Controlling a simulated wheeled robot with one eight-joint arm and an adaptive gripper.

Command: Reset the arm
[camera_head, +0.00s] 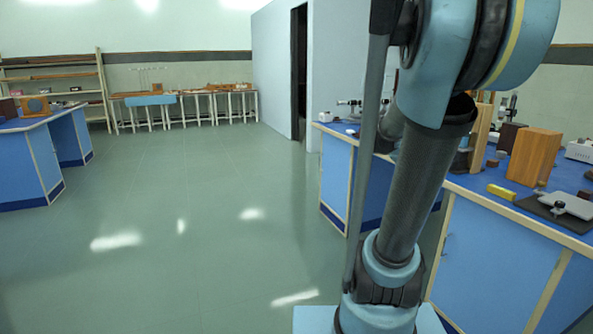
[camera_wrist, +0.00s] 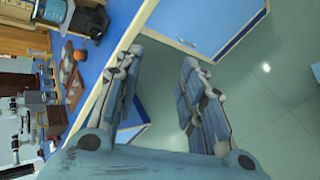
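My arm (camera_head: 405,205) rises from its light blue base on the right of the head view and bends near the top edge, where it runs out of the picture. My gripper does not show in the head view. In the wrist view my gripper (camera_wrist: 162,60) shows its two grey-blue fingers spread apart with a clear gap. Nothing is between them; green floor and the foot of a blue bench show behind. The wrist view is tilted, with a bench top along its left side.
A blue bench (camera_head: 485,265) stands close on the right, carrying a wooden block (camera_head: 534,156), a yellow item (camera_head: 501,192) and instruments. My arm hides part of it. Another blue bench (camera_head: 45,160) is at the left. The green floor (camera_head: 170,230) between is clear.

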